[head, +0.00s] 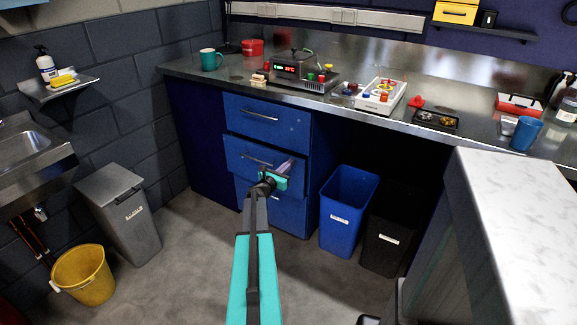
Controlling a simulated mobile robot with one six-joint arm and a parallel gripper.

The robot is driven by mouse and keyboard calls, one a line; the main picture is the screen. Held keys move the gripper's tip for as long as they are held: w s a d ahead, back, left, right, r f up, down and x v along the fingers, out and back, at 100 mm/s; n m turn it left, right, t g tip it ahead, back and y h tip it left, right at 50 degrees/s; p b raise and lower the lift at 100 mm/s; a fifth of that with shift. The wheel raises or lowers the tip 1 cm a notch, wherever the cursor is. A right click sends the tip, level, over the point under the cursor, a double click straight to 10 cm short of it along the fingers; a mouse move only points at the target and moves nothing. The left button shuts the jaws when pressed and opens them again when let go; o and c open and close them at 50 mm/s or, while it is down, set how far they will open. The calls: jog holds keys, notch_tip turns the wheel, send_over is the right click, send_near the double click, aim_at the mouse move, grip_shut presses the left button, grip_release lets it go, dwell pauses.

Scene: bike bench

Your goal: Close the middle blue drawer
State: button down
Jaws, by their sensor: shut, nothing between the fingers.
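The blue drawer unit stands under the metal worktop, left of centre in the head view. Its middle blue drawer (240,155) sticks out from the unit, with a handle on its front. Something pale pinkish shows at its right side, too small to identify. The top blue drawer (268,118) looks flush with the unit. The bottom drawer (290,214) is partly hidden by my arm. My gripper (280,181) is shut and empty, in front of the middle drawer's lower right part. I cannot tell whether it touches the drawer.
A blue bin (347,205) and a black bin (393,230) stand right of the drawers. A grey lidded bin (124,215) and a yellow bucket (85,275) are on the left. A white-topped counter (520,200) fills the right front. Floor before the drawers is clear.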

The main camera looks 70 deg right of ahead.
aim_at(293, 157)
jog(key=x, duration=0.4)
jog(key=shift+s+d+r+b, duration=0.1)
jog(key=shift+d+r+b, duration=0.15)
jog(key=shift+d+b, duration=0.1)
jog(key=shift+r, duration=0.15)
jog(key=shift+a, duration=0.4)
jog(key=b+v, duration=0.1)
jog(key=v, duration=1.3)
jog(key=shift+f, duration=0.4)
